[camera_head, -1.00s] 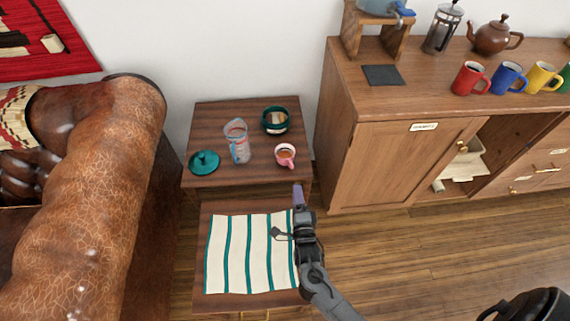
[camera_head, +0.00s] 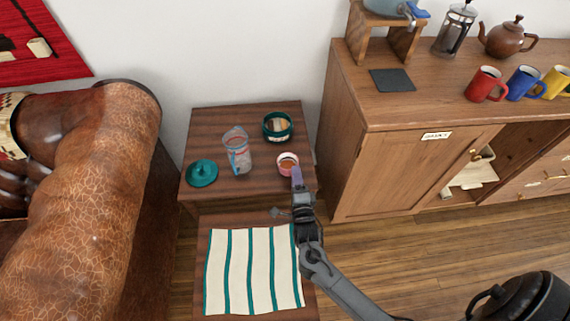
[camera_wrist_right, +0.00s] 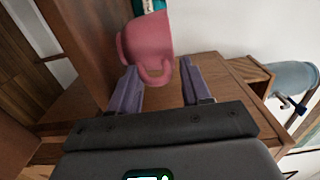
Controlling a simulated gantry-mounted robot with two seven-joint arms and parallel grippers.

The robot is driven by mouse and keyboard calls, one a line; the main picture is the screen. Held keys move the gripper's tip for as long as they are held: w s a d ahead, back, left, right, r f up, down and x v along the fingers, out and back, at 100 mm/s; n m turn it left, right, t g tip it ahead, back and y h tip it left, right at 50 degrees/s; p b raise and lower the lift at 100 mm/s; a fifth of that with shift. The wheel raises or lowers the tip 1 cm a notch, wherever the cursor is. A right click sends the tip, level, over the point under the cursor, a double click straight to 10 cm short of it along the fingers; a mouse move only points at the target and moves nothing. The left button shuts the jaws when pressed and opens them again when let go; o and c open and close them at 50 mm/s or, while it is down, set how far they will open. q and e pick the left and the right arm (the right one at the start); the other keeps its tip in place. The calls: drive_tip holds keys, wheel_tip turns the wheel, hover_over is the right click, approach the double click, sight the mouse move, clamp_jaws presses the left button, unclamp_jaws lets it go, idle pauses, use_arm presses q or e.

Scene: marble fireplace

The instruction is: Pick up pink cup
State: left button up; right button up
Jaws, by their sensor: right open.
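The pink cup (camera_head: 286,160) stands upright on the small wooden side table (camera_head: 215,120), near its right front corner. My right gripper (camera_head: 296,176) is just in front of the cup and hides part of it, including its handle in the head view. In the right wrist view the pink cup (camera_wrist_right: 148,40) is just beyond the two purple fingers, with its handle towards me between them. The right gripper (camera_wrist_right: 160,82) is open and empty. I cannot tell whether a finger touches the cup. My left gripper is not in view.
Beside the cup are a green-rimmed bowl (camera_head: 278,126), a clear measuring jug (camera_head: 238,152) and a teal lid (camera_head: 202,173). A lower table with a striped cloth (camera_head: 238,268) is in front. A wooden cabinet (camera_head: 385,170) bounds the right, a leather armchair (camera_head: 85,190) the left.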

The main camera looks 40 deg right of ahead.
drive_tip(key=shift+w+d, duration=0.1)
drive_tip(key=shift+w, duration=0.2)
drive_tip(key=shift+s+a+f, duration=0.15)
drive_tip(key=shift+s+a, duration=0.1)
drive_tip(key=shift+s, duration=0.15)
drive_tip(key=shift+c, duration=0.3)
drive_tip(key=shift+s+a, duration=0.15)
drive_tip(key=shift+s, duration=0.1)
drive_tip(key=shift+c, duration=1.1)
drive_tip(key=shift+f, duration=0.1)
drive_tip(key=shift+c, duration=1.2)
drive_tip(key=shift+w+d+r, duration=0.2)
drive_tip(key=shift+w, duration=0.1)
clamp_jaws()
drive_tip(key=shift+s+a, duration=0.1)
drive_tip(key=shift+s, duration=0.05)
